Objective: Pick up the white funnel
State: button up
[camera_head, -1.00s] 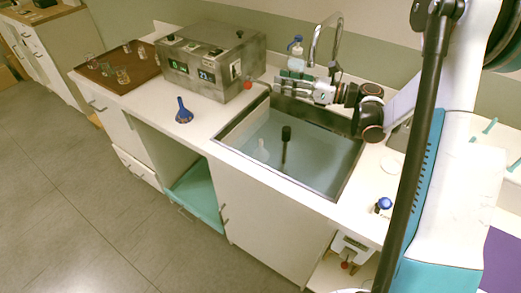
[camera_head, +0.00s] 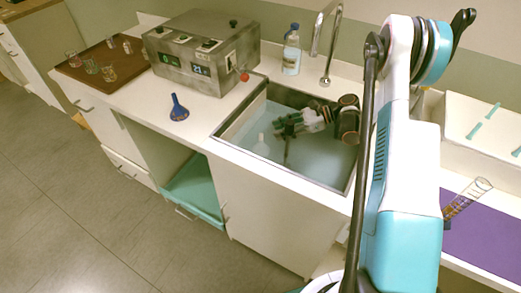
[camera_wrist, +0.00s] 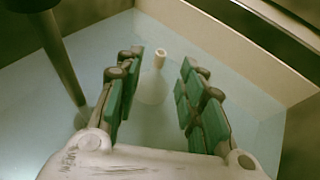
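The white funnel (camera_head: 261,147) stands spout up on the floor of the water-filled sink, toward its left side. It is pale and hard to tell from the water. In the wrist view the funnel (camera_wrist: 154,88) shows between and beyond the green finger pads, its narrow spout up. My gripper (camera_head: 280,127) is open and empty, down inside the sink area and to the right of the funnel in the head view. In the wrist view my gripper (camera_wrist: 163,62) points toward the funnel. I cannot tell how far it is from it.
A dark upright rod (camera_wrist: 62,62) stands close to the left finger. The sink rim (camera_head: 222,130) surrounds the arm's end. A blue funnel (camera_head: 178,108), a metal bath (camera_head: 205,65) and a wash bottle (camera_head: 292,50) stand on the counter. A brown tray (camera_head: 72,67) holds glassware.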

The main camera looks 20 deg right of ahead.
aim_at(261, 134)
jog(key=b+x, duration=0.3)
jog(key=x, duration=0.5)
jog(key=shift+a, duration=0.1)
jog(key=shift+c, duration=0.6)
grip_shut()
